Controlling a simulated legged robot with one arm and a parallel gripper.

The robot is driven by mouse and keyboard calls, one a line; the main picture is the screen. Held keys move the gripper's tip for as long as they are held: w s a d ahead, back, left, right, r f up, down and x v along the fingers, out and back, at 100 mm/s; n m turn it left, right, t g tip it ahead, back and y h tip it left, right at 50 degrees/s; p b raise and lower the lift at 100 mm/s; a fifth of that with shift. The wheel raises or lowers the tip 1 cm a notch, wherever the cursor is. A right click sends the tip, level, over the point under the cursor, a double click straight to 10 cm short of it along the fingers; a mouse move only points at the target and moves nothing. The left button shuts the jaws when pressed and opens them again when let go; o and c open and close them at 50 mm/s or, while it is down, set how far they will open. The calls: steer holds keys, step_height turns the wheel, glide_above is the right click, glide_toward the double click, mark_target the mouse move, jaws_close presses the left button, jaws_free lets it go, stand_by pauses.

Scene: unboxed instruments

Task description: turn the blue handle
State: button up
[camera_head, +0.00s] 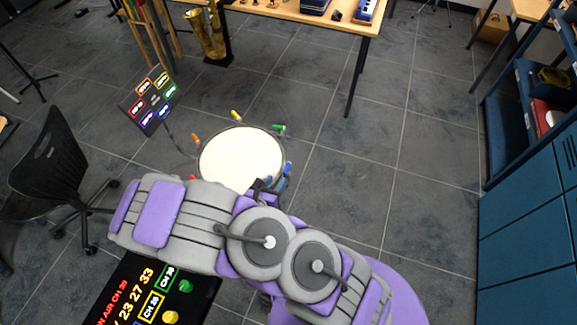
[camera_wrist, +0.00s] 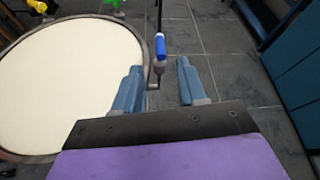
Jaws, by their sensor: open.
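A round white-topped drum (camera_head: 240,158) has small coloured handles around its rim; it fills the left of the wrist view (camera_wrist: 60,85). The blue handle (camera_wrist: 160,47) stands on a thin grey crank beside the drum's right rim. In the head view the blue handle (camera_head: 288,168) is small and close to my gripper's fingers. My gripper (camera_wrist: 160,68) is open, its two blue-grey fingers apart. The blue handle appears in line with the gap, around the fingertips or just beyond; the exact depth is unclear. No finger clearly touches it.
A green handle (camera_head: 278,128), yellow handle (camera_head: 236,116) and orange handle (camera_head: 195,138) also sit on the rim. A sign panel (camera_head: 149,101) stands left, near a black chair (camera_head: 52,160). Blue shelving and cabinets (camera_head: 530,235) line the right. The floor between is clear.

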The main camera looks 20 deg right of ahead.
mark_target(286, 168)
steer(key=b+x, duration=0.2)
steer(key=x, duration=0.9)
steer(key=shift+w+d+f, duration=0.1)
steer(key=shift+w, duration=0.15)
steer(key=shift+c, duration=0.4)
jaws_close()
